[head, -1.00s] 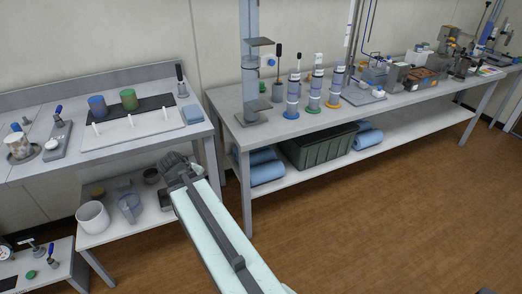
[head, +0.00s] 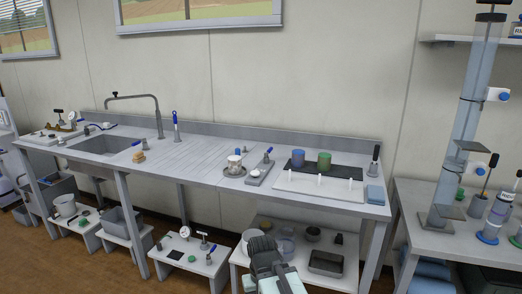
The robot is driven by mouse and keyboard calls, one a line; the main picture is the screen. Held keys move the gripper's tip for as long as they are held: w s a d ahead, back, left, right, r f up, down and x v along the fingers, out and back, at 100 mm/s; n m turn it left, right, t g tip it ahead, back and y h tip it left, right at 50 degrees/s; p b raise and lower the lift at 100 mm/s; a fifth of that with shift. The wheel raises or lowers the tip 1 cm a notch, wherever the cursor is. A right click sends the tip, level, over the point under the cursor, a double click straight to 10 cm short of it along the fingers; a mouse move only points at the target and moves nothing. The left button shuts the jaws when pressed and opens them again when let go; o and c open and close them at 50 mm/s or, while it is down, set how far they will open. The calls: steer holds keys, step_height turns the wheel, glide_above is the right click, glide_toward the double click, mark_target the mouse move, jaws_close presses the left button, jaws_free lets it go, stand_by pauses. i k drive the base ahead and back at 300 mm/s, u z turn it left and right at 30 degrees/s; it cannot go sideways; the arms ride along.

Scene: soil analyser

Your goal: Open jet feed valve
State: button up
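Several blue-handled valves are in view, and I cannot tell which is the jet feed valve. One (head: 267,158) stands on a small grey plate on the bench, beside a round cup in a dish. A taller blue handle (head: 175,120) stands upright behind the bench strips near the sink. Another small blue handle (head: 159,245) is on a low stand with a gauge. One more (head: 87,131) is at the far left by the sink. My gripper (head: 262,243) is low at the bottom centre, in front of the lower shelf and apart from all these valves. Its fingers are not clear.
The long grey bench (head: 215,205) has a sink (head: 105,146) with a tap at left. A white tray (head: 320,185) and blue and green cups stand at its right. The low gauge stand (head: 190,262) is left of my arm. A tall clear column (head: 468,120) rises at right.

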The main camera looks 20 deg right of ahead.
mark_target(269, 151)
steer(key=u, duration=0.1)
steer(key=i, duration=1.35)
steer(key=u, duration=1.65)
